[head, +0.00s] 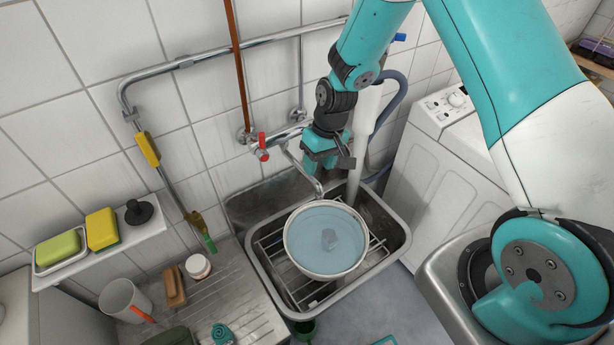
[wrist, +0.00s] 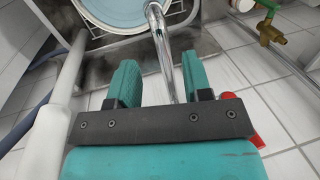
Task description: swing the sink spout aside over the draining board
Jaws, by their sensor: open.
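The chrome sink spout (head: 309,178) runs from the wall tap down to the back rim of a water-filled basin (head: 292,258). It also shows in the wrist view (wrist: 162,40), running between my two fingers. My gripper (head: 335,160) is open, just right of the spout in the head view. In the wrist view my gripper (wrist: 160,82) has a finger on each side of the spout; I cannot tell whether either touches it. The ribbed draining board (head: 235,295) lies left of the sink (head: 393,243). The spout's upper end is partly hidden.
A red tap handle (head: 262,154) sits left of the spout. A white upright pipe (head: 358,150) and grey hose (head: 395,100) stand close right of my gripper. The board holds a mug (head: 122,298), a brush (head: 174,287) and a jar (head: 198,267). A white washing machine (head: 440,170) stands right.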

